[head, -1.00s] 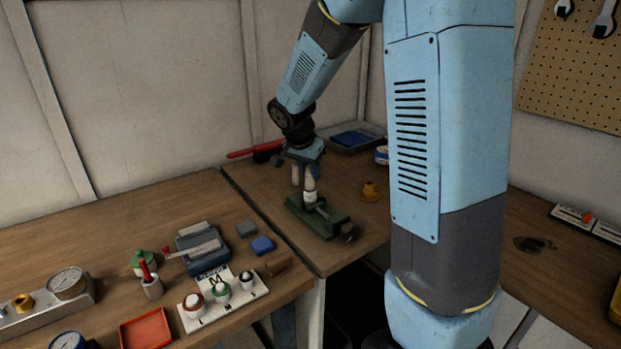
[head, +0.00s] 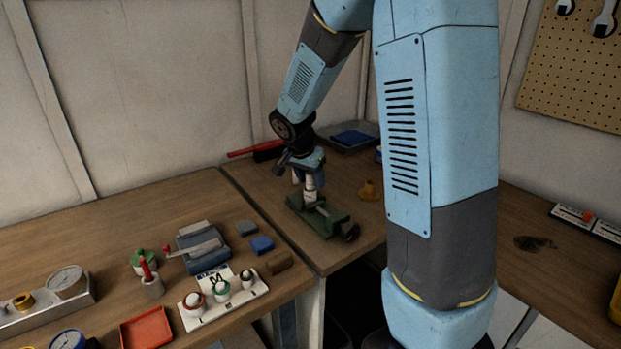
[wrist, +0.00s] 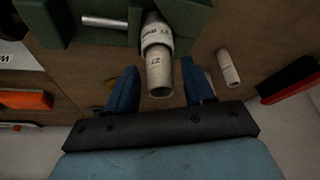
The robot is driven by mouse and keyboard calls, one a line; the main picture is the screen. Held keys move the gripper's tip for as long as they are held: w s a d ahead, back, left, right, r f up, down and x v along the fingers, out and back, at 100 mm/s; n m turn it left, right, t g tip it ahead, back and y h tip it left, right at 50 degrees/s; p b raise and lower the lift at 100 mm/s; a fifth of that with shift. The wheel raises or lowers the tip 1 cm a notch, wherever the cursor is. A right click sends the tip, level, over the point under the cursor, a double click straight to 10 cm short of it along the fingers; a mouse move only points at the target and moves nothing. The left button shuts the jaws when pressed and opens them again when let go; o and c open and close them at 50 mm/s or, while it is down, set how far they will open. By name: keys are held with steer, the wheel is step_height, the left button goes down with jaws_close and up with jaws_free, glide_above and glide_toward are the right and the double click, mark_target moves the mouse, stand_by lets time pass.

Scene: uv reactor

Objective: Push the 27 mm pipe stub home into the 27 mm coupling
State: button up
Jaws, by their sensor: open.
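The green vise (head: 325,219) stands on the far bench and also shows at the top of the wrist view (wrist: 113,27). A pale coupling (wrist: 157,33) with printed marks stands at the vise. The pale pipe stub (wrist: 159,66), marked 27, sits end-on in the coupling, with a length still showing outside it. How deep it goes inside is hidden. My gripper (wrist: 160,76) is open, with one blue finger on each side of the stub and visible gaps between. In the head view my gripper (head: 307,174) is above the vise, partly hiding the pipe parts.
Another pale pipe piece (wrist: 228,68) lies on the bench beside my right finger. A red-handled tool (head: 250,150), a tray with a blue item (head: 352,137) and a brass fitting (head: 369,190) are near the vise. The left bench holds gauges, blocks and a white fitting board (head: 222,299).

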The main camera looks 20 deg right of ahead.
steer(key=v, duration=1.2)
steer(key=s+d+r+n+t+y, duration=0.1)
steer(key=s+r+n, duration=0.1)
steer(key=s, duration=0.6)
steer(key=s+d+r+n+t+y, duration=0.1)
steer(key=s+n, duration=0.3)
steer(key=s, duration=0.5)
steer(key=s+d+r+n+y, duration=0.1)
steer(key=s+r+n, duration=0.1)
steer(key=s, duration=0.6)
steer(key=shift+s+d+r+n+t, duration=0.2)
steer(key=shift+r+n+t, duration=0.2)
steer(key=shift+n, duration=0.5)
